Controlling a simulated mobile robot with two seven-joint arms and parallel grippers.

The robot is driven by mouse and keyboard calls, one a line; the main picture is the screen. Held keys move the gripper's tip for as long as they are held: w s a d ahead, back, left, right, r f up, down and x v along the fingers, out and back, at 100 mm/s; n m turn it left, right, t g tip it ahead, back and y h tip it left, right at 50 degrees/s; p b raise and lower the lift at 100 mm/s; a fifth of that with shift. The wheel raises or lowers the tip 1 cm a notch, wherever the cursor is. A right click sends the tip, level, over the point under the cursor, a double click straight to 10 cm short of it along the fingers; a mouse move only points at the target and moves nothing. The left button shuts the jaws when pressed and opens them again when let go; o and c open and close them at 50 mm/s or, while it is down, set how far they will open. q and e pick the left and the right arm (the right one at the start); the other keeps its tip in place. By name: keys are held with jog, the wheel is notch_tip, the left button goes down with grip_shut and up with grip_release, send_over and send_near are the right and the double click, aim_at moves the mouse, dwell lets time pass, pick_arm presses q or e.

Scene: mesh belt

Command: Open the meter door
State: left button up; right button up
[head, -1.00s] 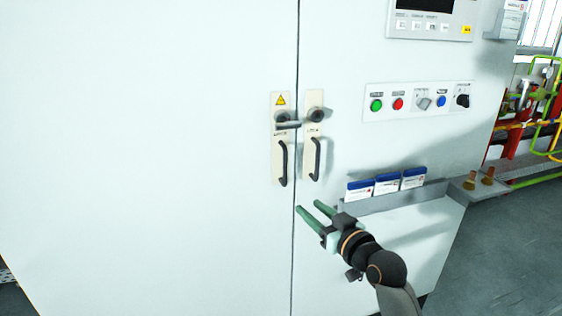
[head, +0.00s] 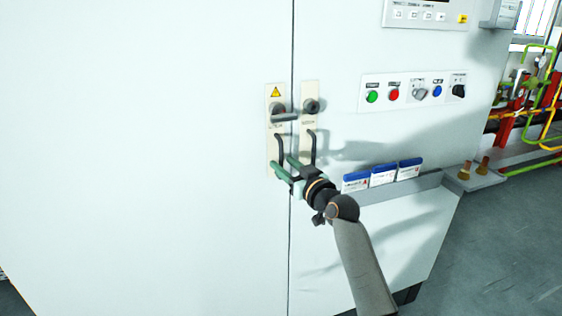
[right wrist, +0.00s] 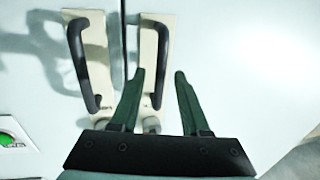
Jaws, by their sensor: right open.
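The pale metal cabinet (head: 150,150) has two doors that meet at a vertical seam, and both look shut. A black bar handle (head: 279,148) is on the left door's beige plate, below a warning label. A second black handle (head: 312,148) is on the right door's plate. My right gripper (head: 283,162) is open at the lower part of the left door's handle. In the right wrist view, that handle (right wrist: 162,62) lies between the two green fingers (right wrist: 159,74), with no clear grip on it. The other handle (right wrist: 85,62) is outside them. My left gripper is not in view.
A button panel (head: 413,91) and a grey ledge with several blue-topped cards (head: 383,174) are on the right door. Red and green pipes (head: 530,110) stand at the far right. The floor (head: 490,250) at lower right is clear.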

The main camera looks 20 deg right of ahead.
jog(key=shift+x, duration=1.15)
grip_shut()
dwell(0.7)
